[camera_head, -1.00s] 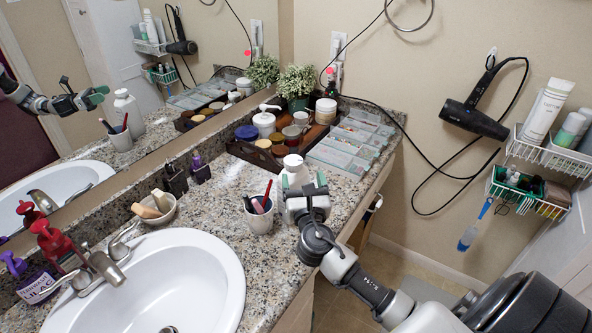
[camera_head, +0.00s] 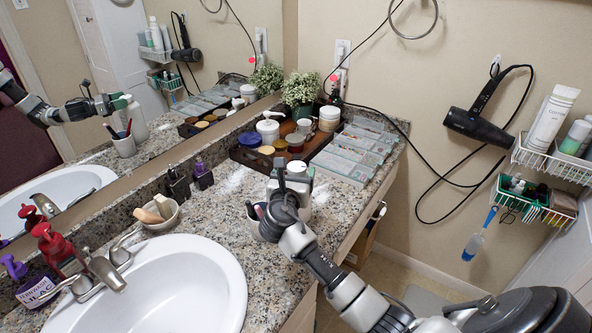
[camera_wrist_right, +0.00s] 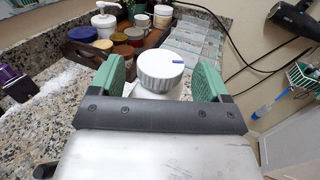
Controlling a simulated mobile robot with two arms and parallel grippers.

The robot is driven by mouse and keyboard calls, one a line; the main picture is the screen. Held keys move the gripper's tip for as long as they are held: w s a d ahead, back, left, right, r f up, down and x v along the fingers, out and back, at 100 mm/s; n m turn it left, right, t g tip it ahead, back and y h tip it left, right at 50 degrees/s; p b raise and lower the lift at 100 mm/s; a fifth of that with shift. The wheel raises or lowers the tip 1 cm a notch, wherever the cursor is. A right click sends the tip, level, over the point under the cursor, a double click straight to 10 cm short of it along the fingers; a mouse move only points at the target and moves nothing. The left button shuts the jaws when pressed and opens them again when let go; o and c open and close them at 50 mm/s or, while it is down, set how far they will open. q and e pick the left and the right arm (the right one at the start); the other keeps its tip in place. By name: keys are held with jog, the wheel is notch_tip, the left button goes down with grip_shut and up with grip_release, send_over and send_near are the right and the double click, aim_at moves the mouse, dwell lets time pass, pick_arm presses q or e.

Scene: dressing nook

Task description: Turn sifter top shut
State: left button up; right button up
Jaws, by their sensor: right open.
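The sifter is a white container with a ribbed white top (camera_wrist_right: 161,70) that carries a short blue mark at its right side. In the head view its top (camera_head: 296,163) shows just beyond my right gripper (camera_head: 291,180), which hides much of the body. In the wrist view my right gripper (camera_wrist_right: 163,82) is open, with one green finger on each side of the top. A gap shows at the right finger; the left finger is close, and I cannot tell if it touches. My left gripper is not in view.
A cup (camera_head: 254,224) with brushes stands close to the left of my right gripper, partly hidden. Behind are a wooden tray (camera_head: 246,157) of jars and clear organizer boxes (camera_head: 345,160). The sink (camera_head: 190,285) is at the front left. The mirror reflects an arm.

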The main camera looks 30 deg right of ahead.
jog(key=shift+w+d, duration=0.45)
jog(key=shift+d, duration=0.1)
jog(key=c, duration=0.9)
jog(key=shift+c, duration=0.2)
